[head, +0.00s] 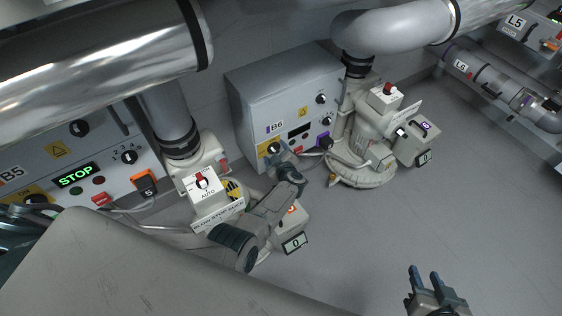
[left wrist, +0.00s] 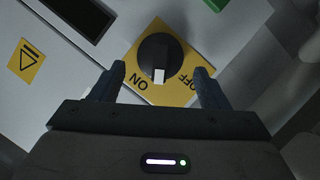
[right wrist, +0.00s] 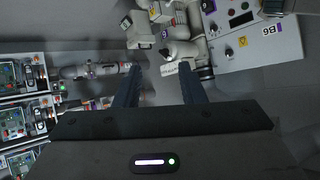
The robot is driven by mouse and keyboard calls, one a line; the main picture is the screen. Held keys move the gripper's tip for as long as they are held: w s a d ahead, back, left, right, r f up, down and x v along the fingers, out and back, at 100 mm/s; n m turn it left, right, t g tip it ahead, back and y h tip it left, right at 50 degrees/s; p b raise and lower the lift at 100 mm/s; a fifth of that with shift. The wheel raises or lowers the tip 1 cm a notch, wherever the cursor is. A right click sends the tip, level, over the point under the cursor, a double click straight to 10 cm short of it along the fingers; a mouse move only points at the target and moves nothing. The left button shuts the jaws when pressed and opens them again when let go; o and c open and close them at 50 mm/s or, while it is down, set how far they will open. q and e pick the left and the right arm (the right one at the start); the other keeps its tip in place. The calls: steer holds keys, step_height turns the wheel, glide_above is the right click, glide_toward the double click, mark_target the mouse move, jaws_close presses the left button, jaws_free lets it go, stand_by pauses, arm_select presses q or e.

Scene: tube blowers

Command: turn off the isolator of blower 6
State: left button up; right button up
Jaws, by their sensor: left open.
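The blower 6 cabinet (head: 290,95) is grey and labelled B6. Its isolator is a black rotary knob on a yellow plate (head: 273,148), low on the front. In the left wrist view the knob (left wrist: 160,55) has a white pointer mark directed down the picture, between the ON and OFF words and slightly nearer ON. My left gripper (head: 281,154) is open and faces the knob; its fingers (left wrist: 160,85) stand either side of the plate's lower part, with no visible grip on the knob. My right gripper (head: 424,273) is open and empty, away over the floor.
Blower 5's cabinet (head: 75,165), showing STOP, stands at the left. A blower with a red-knobbed AUTO box (head: 204,185) stands below my left arm's reach, and another blower (head: 370,145) stands right of B6. Large pipes (head: 100,70) cross above. The floor at right (head: 475,200) is clear.

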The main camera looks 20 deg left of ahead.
arm_select(q)
steer(key=p+v, duration=0.1)
steer(key=v, duration=0.1)
steer(key=shift+s+d+r+p, duration=0.15)
steer(key=shift+r+p, duration=0.1)
steer(key=shift+p, duration=0.15)
steer(key=p+v, duration=0.4)
steer(key=v, duration=0.3)
steer(key=shift+s+d, duration=0.2)
steer(key=shift+d, duration=0.05)
arm_select(e)
steer(key=s+d+r+n+g+h, duration=0.1)
steer(key=s+d+r+g+h, duration=0.1)
steer(key=s+g, duration=0.4)
steer(key=shift+d+r+g, duration=0.6)
steer(key=shift+d, duration=0.45)
arm_select(q)
steer(key=shift+f, duration=0.1)
